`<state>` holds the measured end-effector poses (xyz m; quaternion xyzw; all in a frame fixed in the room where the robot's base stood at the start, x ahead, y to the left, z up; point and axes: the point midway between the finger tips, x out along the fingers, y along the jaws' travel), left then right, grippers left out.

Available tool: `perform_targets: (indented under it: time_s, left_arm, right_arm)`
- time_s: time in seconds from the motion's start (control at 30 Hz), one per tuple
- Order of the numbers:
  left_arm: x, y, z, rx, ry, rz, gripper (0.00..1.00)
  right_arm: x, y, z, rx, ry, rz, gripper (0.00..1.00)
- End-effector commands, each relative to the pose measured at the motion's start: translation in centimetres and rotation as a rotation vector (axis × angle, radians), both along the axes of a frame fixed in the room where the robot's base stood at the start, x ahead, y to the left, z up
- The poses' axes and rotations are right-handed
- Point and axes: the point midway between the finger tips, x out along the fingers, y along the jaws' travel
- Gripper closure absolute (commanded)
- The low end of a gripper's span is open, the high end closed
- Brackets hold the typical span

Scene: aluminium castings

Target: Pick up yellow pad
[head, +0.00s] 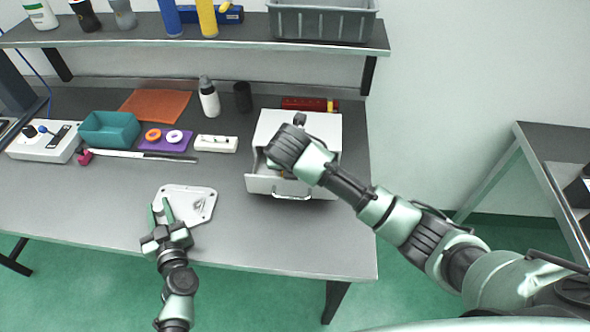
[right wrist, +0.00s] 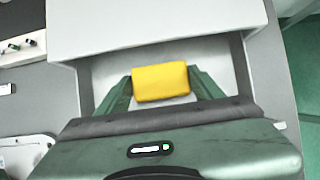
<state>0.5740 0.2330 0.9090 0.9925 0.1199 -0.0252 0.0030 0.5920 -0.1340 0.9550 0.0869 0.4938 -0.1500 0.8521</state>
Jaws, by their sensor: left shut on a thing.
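The yellow pad (right wrist: 160,82) lies in the open drawer (right wrist: 105,80) of a white box, between the fingers of my right gripper (right wrist: 161,84). The fingers are close to its two sides; I cannot tell whether they press on it. In the head view my right gripper (head: 284,168) reaches down into the drawer (head: 275,187) and hides most of the pad. My left gripper (head: 162,212) is shut on the near left edge of a pale cast plate (head: 190,203) at the table's front.
The white drawer box (head: 325,128) stands on the grey table, with a red tool (head: 305,104) behind it. To the left are a white strip (head: 216,143), a purple tray (head: 155,147) with rings and a teal bin (head: 108,130). A shelf (head: 250,45) runs above. The front middle is clear.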

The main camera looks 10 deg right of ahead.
Motion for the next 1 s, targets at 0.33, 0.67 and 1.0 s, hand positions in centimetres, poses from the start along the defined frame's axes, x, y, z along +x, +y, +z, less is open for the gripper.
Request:
perform_targets:
  time_s: [0.33, 0.67, 1.0]
  left_arm:
    - [0.0, 0.0, 0.0, 0.001, 0.000, 0.000, 1.00]
    - [0.0, 0.0, 0.0, 0.001, 0.000, 0.000, 1.00]
    - [0.0, 0.0, 0.0, 0.001, 0.000, 0.000, 1.00]
  right_arm:
    - [0.1, 0.0, 1.1, 0.000, -0.004, 0.000, 0.72]
    - [0.1, 0.0, 7.5, 0.001, -0.005, 0.000, 0.72]
    - [0.0, 0.0, 10.1, 0.000, -0.001, -0.001, 0.72]
